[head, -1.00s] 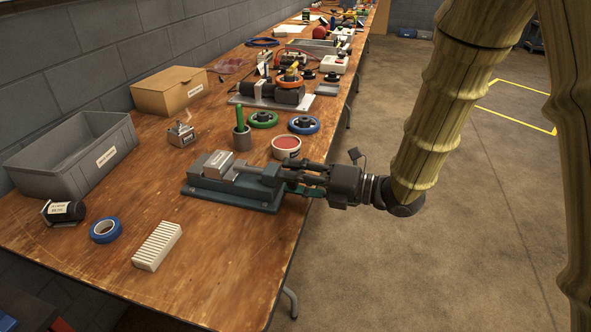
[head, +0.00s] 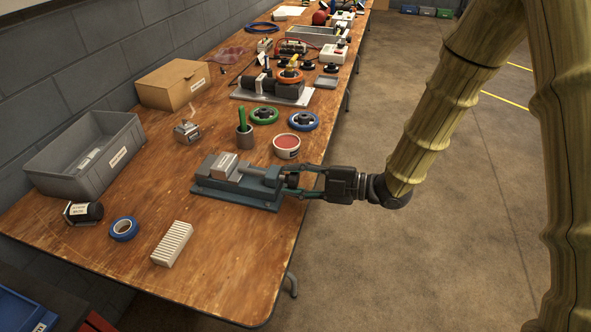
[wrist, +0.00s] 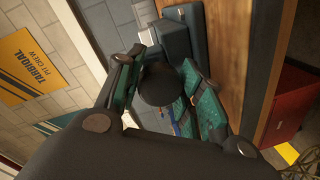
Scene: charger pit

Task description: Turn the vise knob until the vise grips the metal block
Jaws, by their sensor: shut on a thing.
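The blue-grey vise (head: 240,196) lies on the wooden bench near its right edge. The silver metal block (head: 224,164) sits in the vise at its left part. Whether the jaws touch the block is too small to tell. My gripper (head: 299,182) reaches in from the right at the vise's screw end. In the wrist view my gripper (wrist: 165,88) has its two fingers on either side of the dark round vise knob (wrist: 163,84), and it is shut on it. In the head view the fingers partly hide the knob.
A red-topped tub (head: 287,146) and a grey cup with a green stick (head: 244,138) stand just behind the vise. A white ribbed block (head: 172,244), blue tape (head: 124,229) and a grey bin (head: 84,158) are to the left.

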